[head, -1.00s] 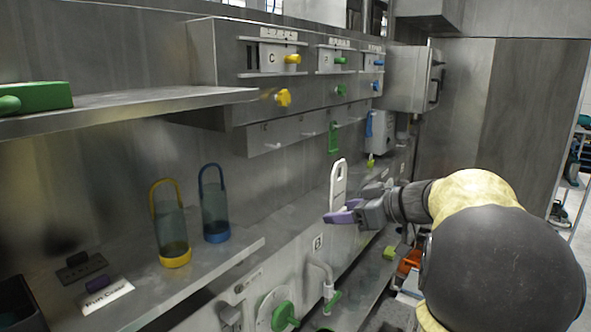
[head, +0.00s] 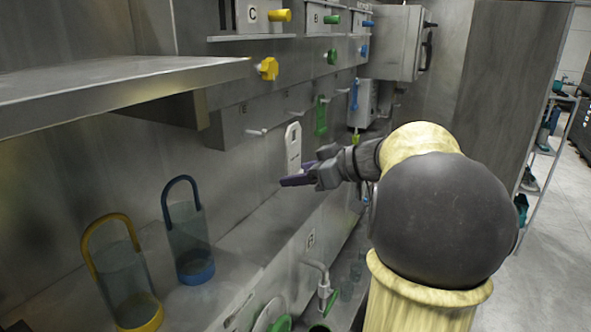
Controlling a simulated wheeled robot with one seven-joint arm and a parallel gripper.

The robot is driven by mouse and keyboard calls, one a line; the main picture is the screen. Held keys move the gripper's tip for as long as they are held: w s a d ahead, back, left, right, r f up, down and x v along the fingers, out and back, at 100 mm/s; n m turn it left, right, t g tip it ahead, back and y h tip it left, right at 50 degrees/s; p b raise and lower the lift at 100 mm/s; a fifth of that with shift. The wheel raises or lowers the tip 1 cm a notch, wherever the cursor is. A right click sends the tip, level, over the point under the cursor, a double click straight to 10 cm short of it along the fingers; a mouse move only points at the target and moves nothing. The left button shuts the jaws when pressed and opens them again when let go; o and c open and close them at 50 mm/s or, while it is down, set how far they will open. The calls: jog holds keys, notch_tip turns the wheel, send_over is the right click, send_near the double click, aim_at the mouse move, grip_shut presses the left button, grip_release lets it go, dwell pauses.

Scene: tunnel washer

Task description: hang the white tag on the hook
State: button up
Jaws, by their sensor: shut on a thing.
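The white tag (head: 293,146) is a long upright plate with a hole near its rounded top. My gripper (head: 297,180) has purple fingertips and is shut on the tag's lower end. A rail under the control panel carries small pale hooks. One bare hook (head: 257,132) is left of the tag, and another bare hook (head: 295,114) shows just above the tag's top. The tag appears apart from both, but its depth relative to them is hard to judge. A green tag (head: 320,116) and a blue tag (head: 354,95) hang farther along the rail.
A metal shelf (head: 120,88) juts out at upper left. A yellow-rimmed container (head: 125,285) and a blue-rimmed container (head: 188,240) stand on the lower ledge. A yellow knob (head: 267,69) sticks out above the hooks. A pipe tap (head: 322,280) is below my gripper.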

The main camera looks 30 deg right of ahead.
jog(key=shift+w+a+r, duration=0.1)
jog(key=shift+w+a, duration=0.2)
jog(key=shift+a, duration=0.2)
jog(key=r+x, duration=0.2)
jog(key=x, duration=0.6)
jog(key=shift+w+a+f, duration=0.2)
jog(key=shift+w+a, duration=0.1)
jog(key=shift+w, duration=0.35)
dwell(1.0)
dwell(0.5)
jog(key=o, duration=1)
